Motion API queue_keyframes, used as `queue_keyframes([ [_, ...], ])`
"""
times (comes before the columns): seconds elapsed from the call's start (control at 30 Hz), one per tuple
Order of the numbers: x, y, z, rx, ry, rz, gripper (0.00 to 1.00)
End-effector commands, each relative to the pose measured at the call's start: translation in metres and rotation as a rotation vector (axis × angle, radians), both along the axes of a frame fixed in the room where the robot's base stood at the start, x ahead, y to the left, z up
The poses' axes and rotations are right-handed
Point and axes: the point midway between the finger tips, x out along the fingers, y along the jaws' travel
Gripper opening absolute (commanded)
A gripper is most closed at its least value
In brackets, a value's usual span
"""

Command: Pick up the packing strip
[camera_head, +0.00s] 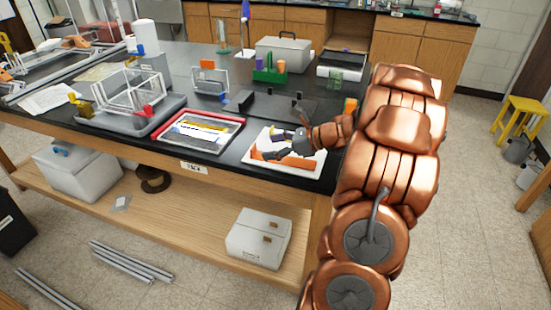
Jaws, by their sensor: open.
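My gripper (281,145) reaches in from the right over a white tray or mat (256,142) near the table's front edge. Its dark fingers are spread open, pointing left, with no clear object held between them. An orange strip-like piece (297,162) lies on the white tray, close under the gripper; it looks like the packing strip, but I cannot be sure. The lower finger partly covers it, and I cannot tell whether they touch. A small purple and white item lies near the upper finger.
A red-rimmed tray (164,142) with flat pieces lies left of the white tray. Farther left is a grey tray (116,125) with a wire frame. Behind stand a green rack (269,76), a grey case (283,52) and a dark flat plate (286,107).

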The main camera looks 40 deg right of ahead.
Motion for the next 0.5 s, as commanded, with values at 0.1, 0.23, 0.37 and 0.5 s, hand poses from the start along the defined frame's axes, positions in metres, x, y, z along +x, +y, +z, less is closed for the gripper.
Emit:
queue_keyframes([
  [0.1,0.003,-0.009,-0.003,0.021,-0.001,-0.031,0.76],
  [0.23,0.012,-0.004,-0.007,0.023,0.000,-0.033,0.76],
  [0.37,0.021,0.002,-0.011,0.020,-0.001,-0.031,0.76],
  [0.5,0.033,0.007,-0.015,0.020,0.000,-0.030,0.76],
])
